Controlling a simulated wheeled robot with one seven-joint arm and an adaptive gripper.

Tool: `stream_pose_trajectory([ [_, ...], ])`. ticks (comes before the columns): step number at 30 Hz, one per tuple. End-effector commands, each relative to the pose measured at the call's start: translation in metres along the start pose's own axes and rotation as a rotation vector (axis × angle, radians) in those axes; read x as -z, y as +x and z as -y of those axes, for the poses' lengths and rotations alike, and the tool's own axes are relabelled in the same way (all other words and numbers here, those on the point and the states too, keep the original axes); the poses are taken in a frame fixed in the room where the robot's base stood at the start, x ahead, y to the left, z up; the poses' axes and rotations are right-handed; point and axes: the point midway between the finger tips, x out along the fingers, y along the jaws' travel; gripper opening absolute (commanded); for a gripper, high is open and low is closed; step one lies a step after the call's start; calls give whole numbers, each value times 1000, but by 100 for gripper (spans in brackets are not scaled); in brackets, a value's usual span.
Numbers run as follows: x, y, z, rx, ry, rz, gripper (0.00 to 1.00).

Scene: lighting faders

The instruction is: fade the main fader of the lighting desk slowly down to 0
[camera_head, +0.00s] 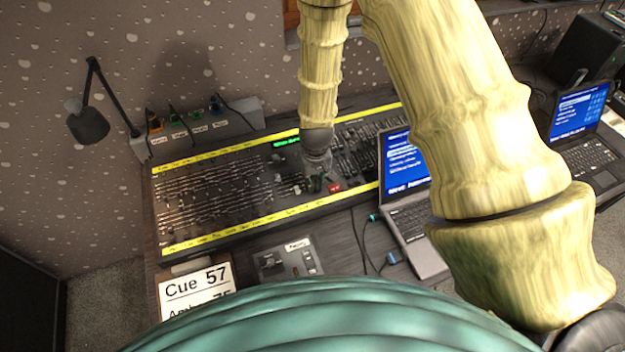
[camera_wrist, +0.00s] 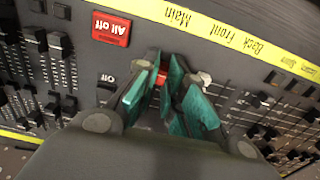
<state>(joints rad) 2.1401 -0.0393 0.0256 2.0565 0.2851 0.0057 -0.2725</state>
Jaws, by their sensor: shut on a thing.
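The lighting desk (camera_head: 232,228) is a dark board of sliders with yellow label strips, against the wall. My gripper (camera_head: 318,182) reaches down onto its middle. In the wrist view, where lettering is upside down, my gripper (camera_wrist: 165,72) has teal-padded fingers closed around a small red fader cap (camera_wrist: 162,78). This cap lies in line with the "Main" label (camera_wrist: 177,17) on the yellow strip; the fingers hide most of it and its slot. A pale fader cap (camera_wrist: 203,79) sits just right of the fingers. The scale beside the main fader cannot be read.
A red "All off" button (camera_wrist: 111,27) lies close left of my fingers, with an "On" button (camera_wrist: 108,80) near them. Rows of other faders flank both sides. A laptop (camera_head: 418,235) stands at the desk's right; a small control box (camera_head: 288,262) sits in front.

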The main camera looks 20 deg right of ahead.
Motion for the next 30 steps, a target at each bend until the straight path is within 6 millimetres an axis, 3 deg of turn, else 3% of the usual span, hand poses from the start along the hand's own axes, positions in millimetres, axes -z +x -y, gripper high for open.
stream_pose_trajectory([
  [6,-1,0,-1,-1,1,0,2],
  [7,-1,0,-1,-1,1,0,17],
  [8,-1,0,-1,-1,1,0,21],
  [19,0,-2,0,0,0,0,21],
  [30,2,-28,0,0,-1,1,21],
])
